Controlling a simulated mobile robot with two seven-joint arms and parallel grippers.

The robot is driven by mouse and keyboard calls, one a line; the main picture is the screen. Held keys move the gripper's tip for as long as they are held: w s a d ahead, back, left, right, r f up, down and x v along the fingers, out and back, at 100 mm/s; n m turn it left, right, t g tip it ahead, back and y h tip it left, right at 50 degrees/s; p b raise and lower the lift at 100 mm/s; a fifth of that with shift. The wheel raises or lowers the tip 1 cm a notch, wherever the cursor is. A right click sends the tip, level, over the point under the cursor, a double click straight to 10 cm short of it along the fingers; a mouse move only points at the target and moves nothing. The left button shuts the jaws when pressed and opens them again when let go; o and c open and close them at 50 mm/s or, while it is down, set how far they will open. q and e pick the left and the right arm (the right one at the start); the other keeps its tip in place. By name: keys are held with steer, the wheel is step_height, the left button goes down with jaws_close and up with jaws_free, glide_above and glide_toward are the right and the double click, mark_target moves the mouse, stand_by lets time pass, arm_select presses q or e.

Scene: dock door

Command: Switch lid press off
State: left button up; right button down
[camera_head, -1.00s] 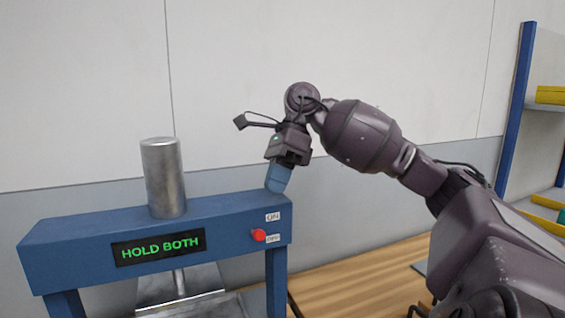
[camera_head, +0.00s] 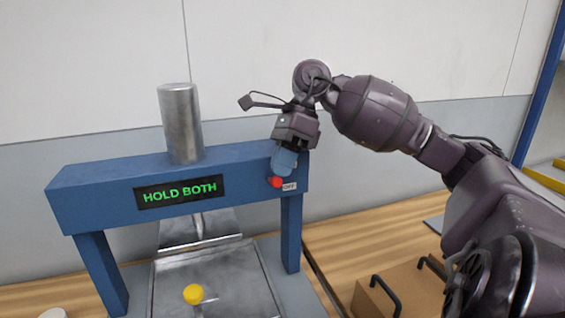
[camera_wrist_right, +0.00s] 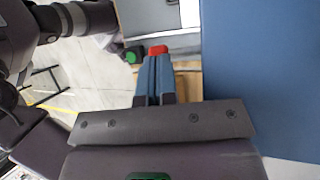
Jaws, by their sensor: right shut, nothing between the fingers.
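The lid press (camera_head: 110,184) is a blue frame with a metal cylinder on top and a display (camera_head: 180,194) reading "HOLD BOTH" in green. A red switch knob (camera_head: 276,182) is on its front at the right end, beside an "OFF" label (camera_head: 290,187); the "ON" label is hidden. My right gripper (camera_head: 283,162) is shut, its blue fingertips pointing down just above the red knob. In the right wrist view the red knob (camera_wrist_right: 158,50) shows at the tips of the shut fingers; I cannot tell whether they touch. My left gripper is not in view.
A cardboard box (camera_head: 405,292) with dark handles is on the wooden table at the lower right. A pale round thing (camera_head: 52,313) is at the lower left. A blue rack post (camera_head: 540,80) stands at the right.

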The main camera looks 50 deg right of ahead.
steer(key=shift+s+f, duration=0.1)
steer(key=f+t+h, duration=0.1)
steer(key=t, duration=0.1)
steer(key=s+a+f+n+t+h, duration=0.1)
steer(key=shift+s+t, duration=0.2)
steer(key=shift+t, duration=0.2)
steer(key=shift+r, duration=0.1)
steer(key=shift+r+p, duration=0.55)
steer(key=shift+r, duration=0.15)
stand_by(0.4)
